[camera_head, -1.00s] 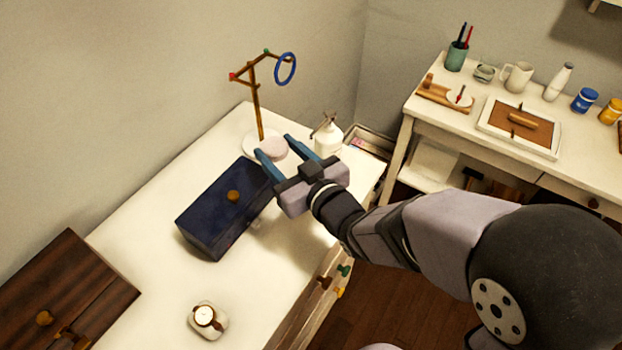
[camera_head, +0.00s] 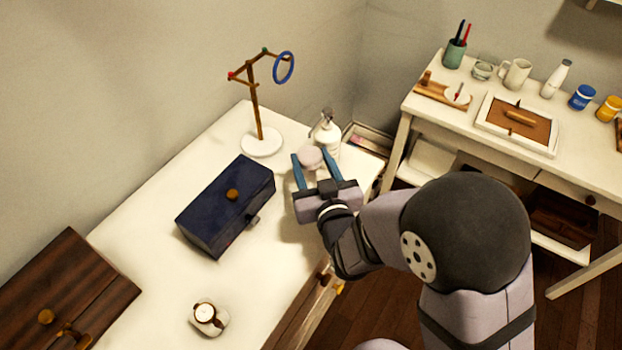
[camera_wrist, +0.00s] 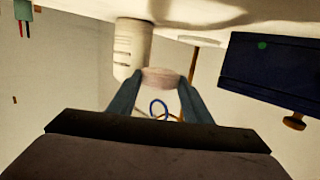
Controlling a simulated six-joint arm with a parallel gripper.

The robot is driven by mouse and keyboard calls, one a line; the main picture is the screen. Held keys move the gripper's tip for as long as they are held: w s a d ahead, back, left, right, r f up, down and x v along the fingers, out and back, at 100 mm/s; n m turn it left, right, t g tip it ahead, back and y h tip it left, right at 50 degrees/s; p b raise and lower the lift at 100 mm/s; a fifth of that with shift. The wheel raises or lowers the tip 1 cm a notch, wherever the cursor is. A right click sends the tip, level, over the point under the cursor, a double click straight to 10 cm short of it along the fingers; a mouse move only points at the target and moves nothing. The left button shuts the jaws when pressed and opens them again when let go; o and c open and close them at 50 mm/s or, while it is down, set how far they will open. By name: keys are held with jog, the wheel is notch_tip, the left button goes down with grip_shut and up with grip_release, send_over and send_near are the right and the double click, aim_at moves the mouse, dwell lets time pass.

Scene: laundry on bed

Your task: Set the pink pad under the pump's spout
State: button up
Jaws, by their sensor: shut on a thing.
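The pink pad (camera_head: 310,157) is a small pale pink round piece, held between the blue fingertips of my gripper (camera_head: 310,162). The pad also shows between the fingers in the wrist view (camera_wrist: 160,78). The pump (camera_head: 328,138) is a white bottle with a spout on top, at the back right of the white dresser. The pad is in front of and left of the pump in the head view, close to its body. I cannot tell whether the pad touches the pump or the dresser top.
A dark blue box (camera_head: 228,205) with a knob stands left of my gripper. A wooden stand with a blue ring (camera_head: 284,67) rises from a white base (camera_head: 262,143) behind. A watch on a small cushion (camera_head: 208,318) lies at the front. The dresser top (camera_head: 262,275) between them is clear.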

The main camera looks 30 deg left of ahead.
aim_at(312, 186)
jog(key=shift+f, duration=1.55)
jog(key=shift+f, duration=0.1)
jog(key=shift+f, duration=1.7)
jog(key=shift+f, duration=0.15)
jog(key=o, duration=1.1)
